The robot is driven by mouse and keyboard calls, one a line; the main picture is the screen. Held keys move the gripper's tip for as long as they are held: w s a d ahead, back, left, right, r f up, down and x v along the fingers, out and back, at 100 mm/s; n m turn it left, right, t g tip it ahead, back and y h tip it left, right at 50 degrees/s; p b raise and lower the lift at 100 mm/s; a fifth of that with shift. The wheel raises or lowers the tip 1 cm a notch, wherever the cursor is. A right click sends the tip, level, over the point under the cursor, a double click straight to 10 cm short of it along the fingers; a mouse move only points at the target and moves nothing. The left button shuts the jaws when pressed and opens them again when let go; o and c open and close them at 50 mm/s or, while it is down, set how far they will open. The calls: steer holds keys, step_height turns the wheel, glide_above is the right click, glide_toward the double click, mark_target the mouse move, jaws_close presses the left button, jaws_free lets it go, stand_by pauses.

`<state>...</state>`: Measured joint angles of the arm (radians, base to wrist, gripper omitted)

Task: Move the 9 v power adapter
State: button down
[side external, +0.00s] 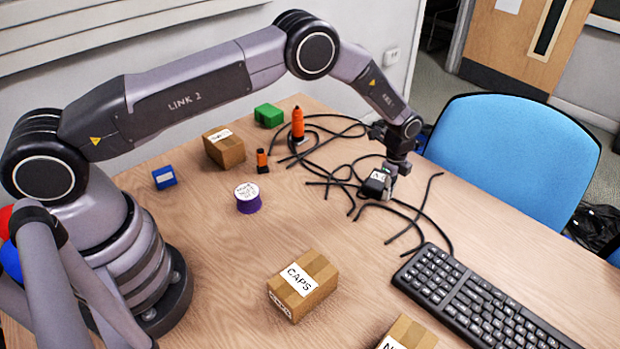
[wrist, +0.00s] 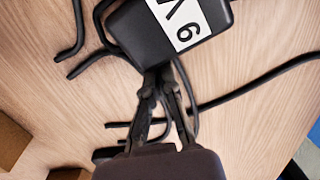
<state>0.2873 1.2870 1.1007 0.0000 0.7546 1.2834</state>
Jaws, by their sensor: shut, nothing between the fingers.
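The 9 V power adapter (side external: 374,185) is a black block with a white label, lying among the black cables on the table. In the wrist view the adapter (wrist: 135,30) fills the top, its label reading "9 V" turned nearly upside down. My gripper (side external: 391,186) is low over the table, right beside the adapter. In the wrist view the fingertips of my gripper (wrist: 158,72) are together at the adapter's lower edge, with nothing held between them. I cannot tell whether they touch the adapter.
Loose black cables (side external: 330,170) spread around the adapter. A keyboard (side external: 480,305) and a CAPS box (side external: 303,285) lie nearer the camera. An orange bottle-like item (side external: 297,124), a purple-sided round container (side external: 248,199), and a brown box (side external: 224,148) stand left. A blue chair (side external: 515,150) is beyond the table edge.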

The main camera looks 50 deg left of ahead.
mark_target(342, 173)
steer(key=a, duration=1.5)
steer(key=shift+a, duration=0.1)
steer(key=shift+d, duration=0.3)
